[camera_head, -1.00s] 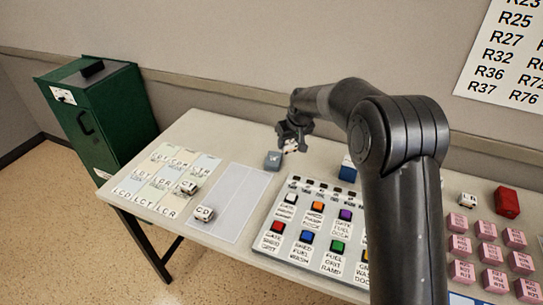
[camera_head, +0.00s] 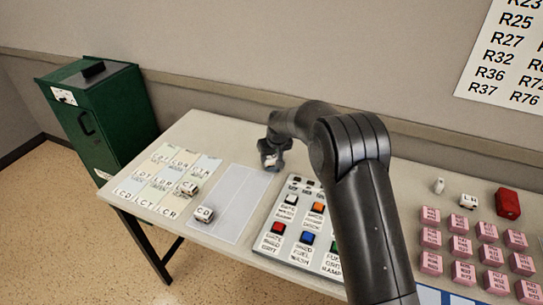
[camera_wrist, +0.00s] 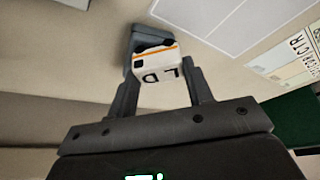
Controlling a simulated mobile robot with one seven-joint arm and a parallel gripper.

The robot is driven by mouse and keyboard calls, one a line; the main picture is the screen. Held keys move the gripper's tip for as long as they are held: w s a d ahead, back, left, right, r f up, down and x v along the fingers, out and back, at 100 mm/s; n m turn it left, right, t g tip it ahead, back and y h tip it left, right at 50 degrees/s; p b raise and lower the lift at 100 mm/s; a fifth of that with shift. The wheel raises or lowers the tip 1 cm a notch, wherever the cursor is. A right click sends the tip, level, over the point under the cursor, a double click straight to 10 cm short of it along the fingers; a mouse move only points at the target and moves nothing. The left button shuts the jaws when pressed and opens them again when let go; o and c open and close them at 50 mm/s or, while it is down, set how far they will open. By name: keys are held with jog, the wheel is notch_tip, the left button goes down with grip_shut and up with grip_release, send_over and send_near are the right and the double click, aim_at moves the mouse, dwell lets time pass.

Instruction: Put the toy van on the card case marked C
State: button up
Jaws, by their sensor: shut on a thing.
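My gripper (camera_head: 270,160) is at the back of the table, behind the pale grey mat. In the wrist view my gripper (camera_wrist: 157,92) is shut on a white toy van (camera_wrist: 157,64) with an orange stripe and letters that look like "LD", upside down. A blue-grey box, likely a card case (camera_wrist: 141,35), lies right beyond the van, which partly covers it. I cannot read a mark on it, nor tell whether the van touches it. In the head view my gripper mostly hides both.
White vans stand by the mat (camera_head: 238,190), marked CD (camera_head: 204,214), on the lettered cards (camera_head: 189,188), and at right (camera_head: 468,201). The button panel (camera_head: 283,215) is partly behind my arm. A red box (camera_head: 507,202) and several pink blocks (camera_head: 461,245) are at right.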

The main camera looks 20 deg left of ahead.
jog(key=shift+f, duration=0.1)
jog(key=o, duration=1)
jog(key=v, duration=1.2)
